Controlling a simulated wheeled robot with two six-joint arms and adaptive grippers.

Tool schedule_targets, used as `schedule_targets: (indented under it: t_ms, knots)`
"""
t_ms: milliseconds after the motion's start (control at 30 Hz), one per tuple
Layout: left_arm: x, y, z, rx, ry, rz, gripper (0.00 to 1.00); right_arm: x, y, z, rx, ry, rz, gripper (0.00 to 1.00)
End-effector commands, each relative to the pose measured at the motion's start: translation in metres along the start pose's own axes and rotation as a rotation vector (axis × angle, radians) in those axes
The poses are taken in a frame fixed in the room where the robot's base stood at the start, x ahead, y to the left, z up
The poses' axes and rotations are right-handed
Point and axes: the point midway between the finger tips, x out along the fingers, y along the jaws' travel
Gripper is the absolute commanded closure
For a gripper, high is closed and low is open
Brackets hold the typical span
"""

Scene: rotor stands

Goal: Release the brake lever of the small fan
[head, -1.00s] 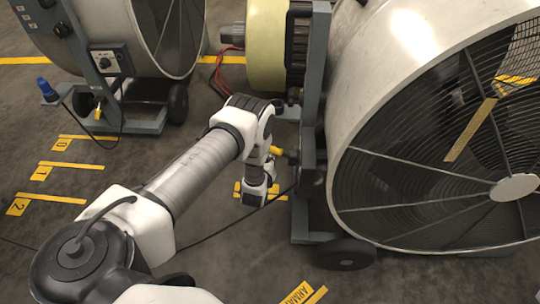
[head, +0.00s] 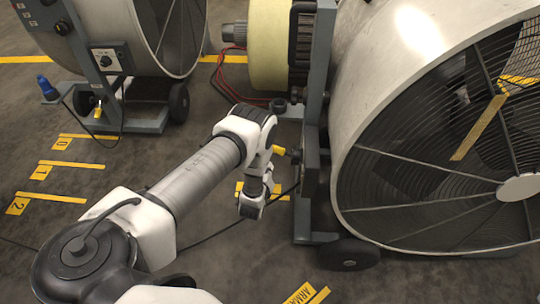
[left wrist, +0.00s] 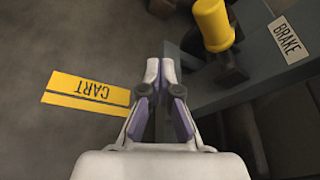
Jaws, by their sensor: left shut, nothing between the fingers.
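A brake lever with a yellow handle (left wrist: 212,25) stands on a grey frame at the top right of the left wrist view, beside a white BRAKE label (left wrist: 290,40). In the head view the yellow handle (head: 279,150) sticks out from the frame of the right-hand fan (head: 440,150). In the head view the left gripper (head: 251,207) hangs below the handle. My right gripper is not in view.
A yellow CART floor marking (left wrist: 88,92) lies left of the fingers. The fan's grey upright (head: 314,110) and black wheel (head: 347,253) stand close to my arm. Another fan (head: 165,35) stands at the upper left.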

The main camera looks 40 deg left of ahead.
Motion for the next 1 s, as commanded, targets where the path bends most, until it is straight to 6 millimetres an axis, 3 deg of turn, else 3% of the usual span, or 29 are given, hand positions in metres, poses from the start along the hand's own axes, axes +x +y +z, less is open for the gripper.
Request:
schedule_targets:
  t_ms: [33,100,333,1000]
  knots:
    - [-0.015,-0.007,0.004,0.001,0.004,0.001,1.0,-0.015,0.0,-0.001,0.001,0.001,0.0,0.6]
    - [-0.032,-0.011,0.001,0.002,0.006,0.002,1.0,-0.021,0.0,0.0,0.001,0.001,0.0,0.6]
    - [-0.065,-0.019,-0.007,0.001,0.005,0.003,1.0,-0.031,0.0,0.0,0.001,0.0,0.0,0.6]
    - [-0.067,-0.022,-0.006,-0.002,-0.003,-0.001,1.0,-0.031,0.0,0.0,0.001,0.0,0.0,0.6]
